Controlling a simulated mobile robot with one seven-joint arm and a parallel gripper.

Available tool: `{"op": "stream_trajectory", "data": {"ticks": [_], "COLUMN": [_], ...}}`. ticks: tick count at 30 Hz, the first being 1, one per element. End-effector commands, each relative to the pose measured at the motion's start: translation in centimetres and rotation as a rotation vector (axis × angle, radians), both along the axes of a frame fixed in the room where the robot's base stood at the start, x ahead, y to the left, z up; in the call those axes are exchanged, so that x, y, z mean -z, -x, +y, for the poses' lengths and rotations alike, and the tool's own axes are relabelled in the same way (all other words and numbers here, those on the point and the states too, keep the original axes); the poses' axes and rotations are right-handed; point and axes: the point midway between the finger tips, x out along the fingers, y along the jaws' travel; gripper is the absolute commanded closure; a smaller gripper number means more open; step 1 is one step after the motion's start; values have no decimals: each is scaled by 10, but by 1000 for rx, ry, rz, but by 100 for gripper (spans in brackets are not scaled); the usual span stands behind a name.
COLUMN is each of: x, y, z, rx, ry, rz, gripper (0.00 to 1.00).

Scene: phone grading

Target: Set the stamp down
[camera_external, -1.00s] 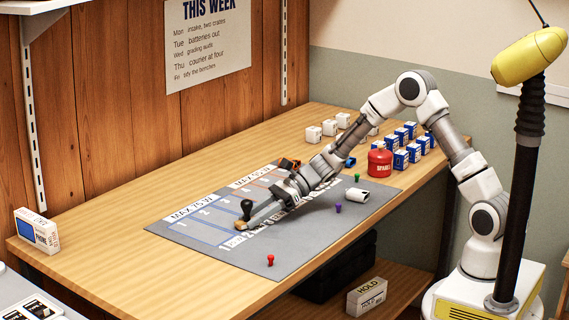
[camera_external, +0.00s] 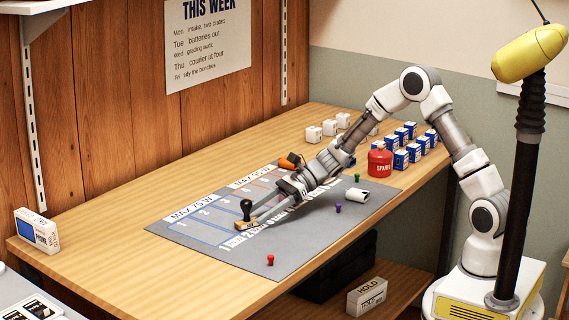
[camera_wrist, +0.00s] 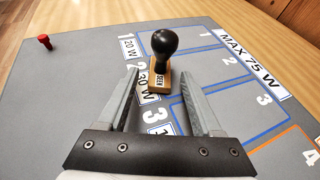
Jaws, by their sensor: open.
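The stamp (camera_external: 246,212) has a black knob handle on a wooden base. It stands upright on the grey mat (camera_external: 272,258), near the row of printed numbers and labels. In the wrist view the stamp (camera_wrist: 163,62) is just beyond my fingertips, with its base lettering facing me. My gripper (camera_external: 262,212) is open and low over the mat, with its fingers pointing at the stamp. In the wrist view my gripper (camera_wrist: 172,72) has its two fingers spread wide, with nothing between them but the mat and the near part of the base.
A red peg (camera_external: 270,260) stands at the mat's front; purple (camera_external: 338,209) and green (camera_external: 357,178) pegs stand right. A white cup-like thing (camera_external: 358,195) lies on its side. A red can (camera_external: 380,162) and several blue-and-white boxes (camera_external: 401,159) stand at the back right.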

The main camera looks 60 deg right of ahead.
Motion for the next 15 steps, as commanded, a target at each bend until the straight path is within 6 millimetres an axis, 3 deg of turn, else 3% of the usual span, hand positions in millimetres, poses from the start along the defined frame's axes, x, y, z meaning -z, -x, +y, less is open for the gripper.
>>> {"op": "stream_trajectory", "data": {"ticks": [6, 15], "x": [-23, -37], "y": [17, 33], "z": [-44, -80], "rx": [6, 2], "ry": [1, 0], "rz": [-1, 0], "gripper": [33, 33]}}
